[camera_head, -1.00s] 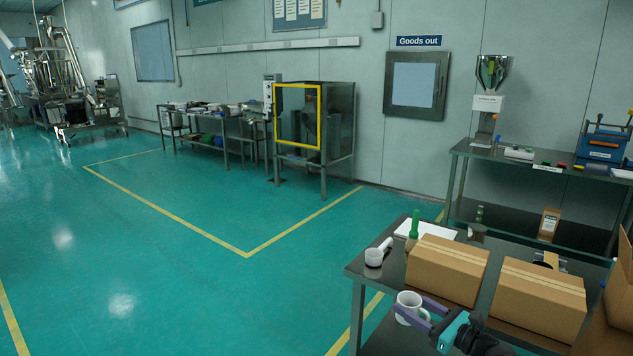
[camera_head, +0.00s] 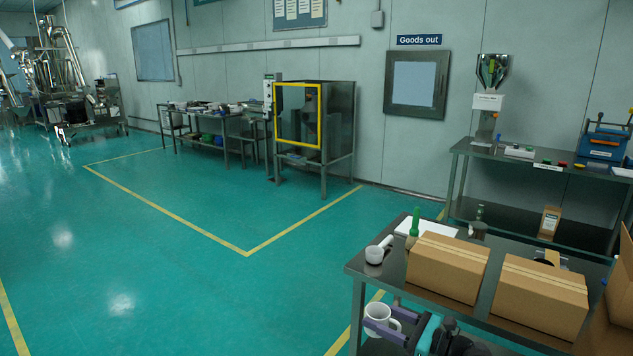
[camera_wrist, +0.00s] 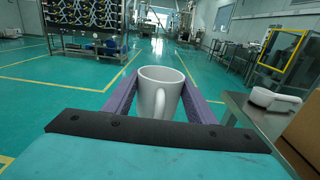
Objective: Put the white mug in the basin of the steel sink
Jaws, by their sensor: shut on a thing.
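The white mug (camera_head: 377,321) is upright between the purple fingers of my gripper (camera_head: 389,332), low in the head view beside the left edge of the near steel table. In the wrist view the mug (camera_wrist: 160,92) stands between the two fingers of my gripper (camera_wrist: 160,100), with its handle towards the camera. My gripper is shut on it and holds it over the floor side of the table. I cannot make out a steel sink in any view.
The near steel table (camera_head: 357,268) bears two cardboard boxes (camera_head: 447,267) (camera_head: 540,297), a white scoop-like cup (camera_head: 376,254) and a green-handled brush (camera_head: 413,230). Open green floor (camera_head: 180,270) with yellow lines lies to the left. A yellow-framed cabinet (camera_head: 318,120) stands at the wall.

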